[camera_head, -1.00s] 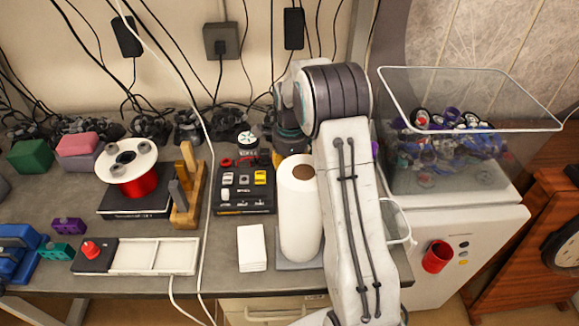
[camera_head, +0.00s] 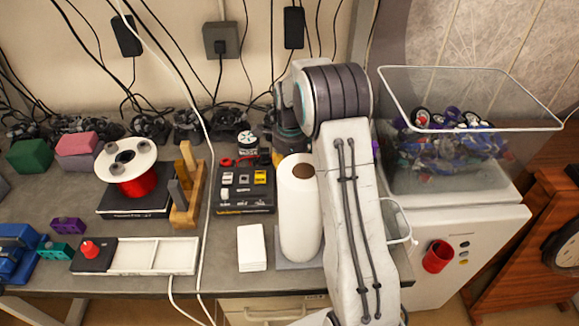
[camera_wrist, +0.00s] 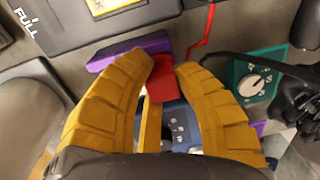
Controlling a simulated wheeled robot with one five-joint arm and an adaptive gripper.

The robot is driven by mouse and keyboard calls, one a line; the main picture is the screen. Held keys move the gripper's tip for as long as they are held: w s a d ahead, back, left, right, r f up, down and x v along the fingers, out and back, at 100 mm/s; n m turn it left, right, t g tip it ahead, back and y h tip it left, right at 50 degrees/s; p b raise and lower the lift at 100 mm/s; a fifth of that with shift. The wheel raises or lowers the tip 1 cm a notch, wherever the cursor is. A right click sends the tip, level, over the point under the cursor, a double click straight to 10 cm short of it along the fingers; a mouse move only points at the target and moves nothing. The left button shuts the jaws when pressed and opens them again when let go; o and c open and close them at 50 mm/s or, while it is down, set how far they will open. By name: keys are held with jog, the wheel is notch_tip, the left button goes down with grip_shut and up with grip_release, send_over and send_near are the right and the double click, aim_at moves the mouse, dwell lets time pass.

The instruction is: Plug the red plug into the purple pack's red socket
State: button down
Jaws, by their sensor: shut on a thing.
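In the wrist view my gripper (camera_wrist: 164,68) has two ridged yellow fingers shut on the red plug (camera_wrist: 161,84). The purple pack (camera_wrist: 112,53) lies just past the fingertips, partly covered by the left finger. The plug's far end is at the pack's edge; I cannot tell whether it is in the socket. The red socket cannot be made out. In the head view my arm hides most of the gripper, the plug and the pack; only a yellow-orange bit of the gripper shows.
A teal block with a white dial (camera_wrist: 252,82) is right of the fingers, beside dark parts. A black box (camera_wrist: 70,18) marked FULL lies beyond the pack. A paper roll (camera_head: 300,215) stands left of my arm; a clear bin (camera_head: 470,110) of parts stands right.

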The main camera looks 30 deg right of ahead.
dwell(0.3)
jog(key=c, duration=0.9)
grip_release()
jog(key=shift+f, duration=0.1)
jog(key=shift+c, duration=0.2)
